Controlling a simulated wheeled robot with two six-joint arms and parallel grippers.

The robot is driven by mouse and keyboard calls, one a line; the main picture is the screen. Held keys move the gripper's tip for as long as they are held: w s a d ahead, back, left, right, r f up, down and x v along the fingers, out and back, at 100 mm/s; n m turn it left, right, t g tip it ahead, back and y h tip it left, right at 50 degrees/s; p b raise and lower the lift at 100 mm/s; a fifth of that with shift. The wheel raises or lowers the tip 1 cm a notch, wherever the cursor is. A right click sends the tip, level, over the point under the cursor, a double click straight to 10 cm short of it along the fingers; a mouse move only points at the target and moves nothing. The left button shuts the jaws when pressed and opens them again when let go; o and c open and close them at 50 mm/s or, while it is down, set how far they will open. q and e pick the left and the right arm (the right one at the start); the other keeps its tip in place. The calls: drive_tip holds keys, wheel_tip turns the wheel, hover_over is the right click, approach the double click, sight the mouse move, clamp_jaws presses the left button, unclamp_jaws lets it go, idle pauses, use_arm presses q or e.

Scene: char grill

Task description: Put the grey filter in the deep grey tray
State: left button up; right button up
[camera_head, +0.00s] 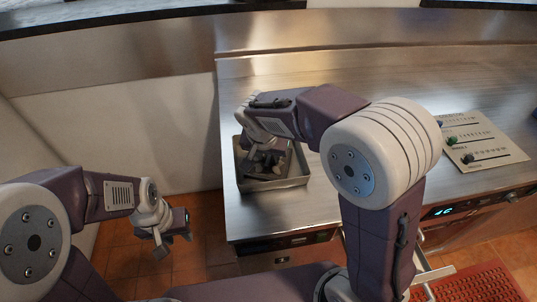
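The deep grey tray (275,185) stands on the steel counter near its left front corner. My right gripper (268,162) points down into the tray, with its fingertips low inside the walls. Dark shapes sit around the fingertips. I cannot tell whether the grey filter is among them, and I make it out nowhere else. The fingers and arm hide part of the tray's inside, so whether this gripper is open or shut is unclear. My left gripper (172,240) hangs over the tiled floor left of the counter, its fingers apart and empty.
The steel counter (310,80) is clear behind the tray. A control panel with sliders (480,140) lies at the right. The counter's left edge drops to the tiled floor (215,245). A red perforated mat (470,287) is at the lower right.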

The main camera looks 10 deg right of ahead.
drive_tip(key=shift+r+p, duration=0.3)
drive_tip(key=shift+r, duration=0.1)
drive_tip(key=p+v, duration=0.1)
drive_tip(key=v, duration=1)
drive_tip(key=shift+s+r+p, duration=0.25)
drive_tip(key=shift+p, duration=0.05)
drive_tip(key=shift+f, duration=0.1)
